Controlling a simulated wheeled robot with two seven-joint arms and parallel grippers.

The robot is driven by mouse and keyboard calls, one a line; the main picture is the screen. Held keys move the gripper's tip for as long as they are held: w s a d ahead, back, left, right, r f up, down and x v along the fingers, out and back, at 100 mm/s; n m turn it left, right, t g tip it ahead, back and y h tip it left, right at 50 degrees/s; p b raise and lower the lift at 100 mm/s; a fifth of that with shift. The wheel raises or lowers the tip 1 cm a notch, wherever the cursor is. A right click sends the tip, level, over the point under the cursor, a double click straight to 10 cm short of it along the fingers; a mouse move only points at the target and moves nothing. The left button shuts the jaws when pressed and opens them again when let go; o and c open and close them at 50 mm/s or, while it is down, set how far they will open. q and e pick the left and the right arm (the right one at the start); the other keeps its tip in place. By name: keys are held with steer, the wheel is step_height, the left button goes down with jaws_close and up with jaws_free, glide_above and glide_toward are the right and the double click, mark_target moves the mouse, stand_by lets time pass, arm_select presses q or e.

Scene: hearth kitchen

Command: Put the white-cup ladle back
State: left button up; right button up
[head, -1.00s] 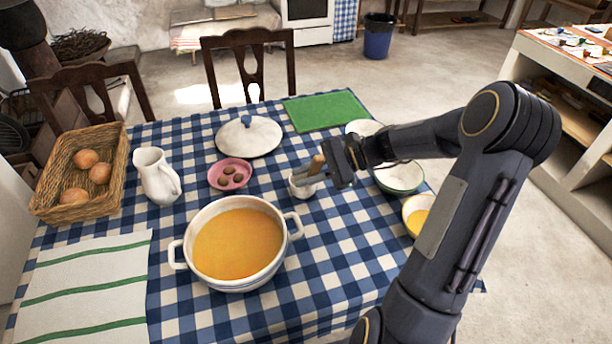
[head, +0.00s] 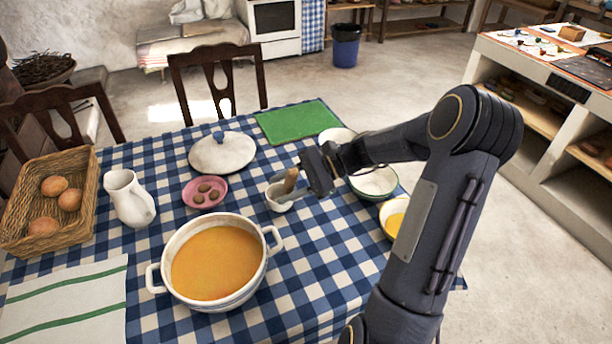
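A small white cup (head: 277,202) stands on the checked tablecloth, right of the soup pot. A short brown wooden handle (head: 291,180) rises just above it; this looks like the white-cup ladle, but the gripper hides part of it. My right gripper (head: 283,186) reaches in from the right with its fingers around or beside the handle, just over the cup. I cannot tell whether the fingers press on the handle. A white two-handled pot (head: 266,268) of orange soup stands at front left of the gripper. My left gripper is out of view.
Behind are a pink dish (head: 219,187), a white lid (head: 222,153) and a green board (head: 297,122). Bowls (head: 374,183) stand under my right forearm. A white jug (head: 130,200), an egg basket (head: 82,193) and a striped cloth (head: 70,300) are left. The front right cloth is clear.

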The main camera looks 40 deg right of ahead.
steer(key=v, duration=1.1)
